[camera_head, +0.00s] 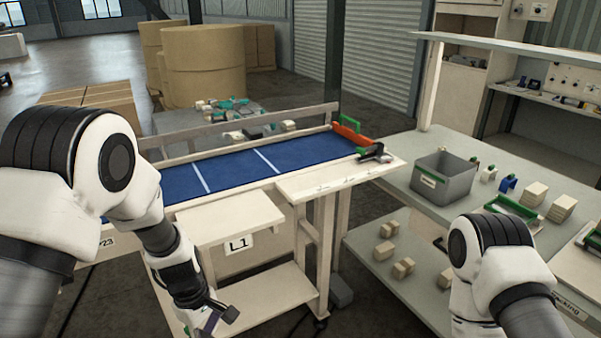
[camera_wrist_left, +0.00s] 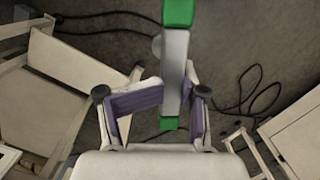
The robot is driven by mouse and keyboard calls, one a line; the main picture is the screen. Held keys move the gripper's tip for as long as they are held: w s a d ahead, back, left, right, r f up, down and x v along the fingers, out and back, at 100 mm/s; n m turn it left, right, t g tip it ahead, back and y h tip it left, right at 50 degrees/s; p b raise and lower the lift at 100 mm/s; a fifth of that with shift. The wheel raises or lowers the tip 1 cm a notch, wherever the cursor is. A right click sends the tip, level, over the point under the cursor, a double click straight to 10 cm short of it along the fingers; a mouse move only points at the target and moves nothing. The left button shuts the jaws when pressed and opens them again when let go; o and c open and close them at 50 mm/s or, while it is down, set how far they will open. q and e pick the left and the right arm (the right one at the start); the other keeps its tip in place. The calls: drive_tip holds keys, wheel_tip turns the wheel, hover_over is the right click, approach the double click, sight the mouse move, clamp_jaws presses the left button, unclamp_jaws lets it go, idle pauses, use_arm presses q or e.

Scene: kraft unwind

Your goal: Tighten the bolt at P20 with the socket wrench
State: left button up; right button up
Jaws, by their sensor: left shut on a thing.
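My left gripper (camera_head: 208,318) is low at the front of the white stand, at the bottom of the head view. In the left wrist view its purple-padded fingers (camera_wrist_left: 178,93) are shut on a grey bar with green ends (camera_wrist_left: 174,62). The bar points up and away between the fingers; it may be the socket wrench, but I cannot tell for sure. Its far end is cut off by the frame. My right arm comes in at the lower right of the head view, with its gripper out of the picture. I cannot make out P20 or its bolt.
A blue belt table (camera_head: 235,168) stands ahead, with an orange and green piece (camera_head: 350,133) and a dark tool (camera_head: 373,154) at its right end. A stand marked L1 (camera_head: 238,243) is in front. A grey bin (camera_head: 441,183) and blocks (camera_head: 534,193) are on the right bench (camera_head: 420,150).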

use_arm(q)
drive_tip(key=m, duration=0.3)
drive_tip(key=shift+w+a+f+m, duration=0.1)
drive_tip(key=shift+w+f+m, duration=0.3)
drive_tip(key=m, duration=0.2)
drive_tip(key=m+y, duration=0.1)
drive_tip(key=m, duration=0.1)
drive_tip(key=r+m, duration=0.1)
drive_tip(key=m, duration=0.2)
drive_tip(key=shift+s+a+g, duration=0.1)
drive_tip(key=shift+a+g, duration=0.1)
drive_tip(key=shift+g, duration=0.2)
drive_tip(key=shift+m+y, duration=0.3)
drive_tip(key=shift+m, duration=0.3)
